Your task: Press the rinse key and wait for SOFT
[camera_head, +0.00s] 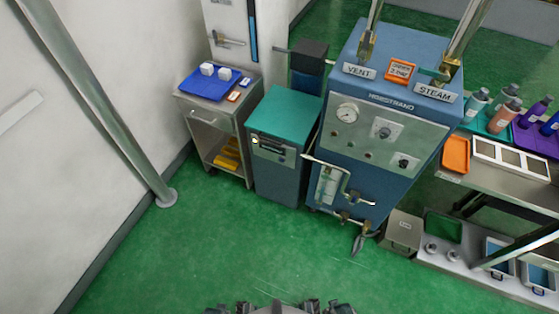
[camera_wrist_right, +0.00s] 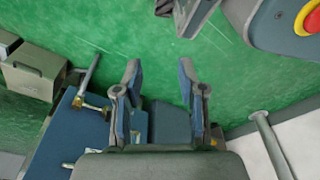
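A blue-grey cabinet with a teal top (camera_head: 284,117) stands on the green floor left of the large blue machine. Its front panel (camera_head: 272,148) has a small dark display and a lit yellow spot. The writing is too small to read, and I cannot make out a rinse key or the word SOFT. My right gripper (camera_wrist_right: 160,72) shows in the right wrist view with its two fingers wide apart and nothing between them. A dark blue box shape (camera_wrist_right: 169,122) lies beyond it, partly hidden. My left gripper is not recognisable in either view.
The blue machine (camera_head: 385,125) has a gauge, pipes and VENT and STEAM labels. A steel cart (camera_head: 216,120) with a blue tray (camera_head: 215,85) stands left of the cabinet. A diagonal pole (camera_head: 110,115) crosses the left side. A shelf with bottles is right. The front floor is clear.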

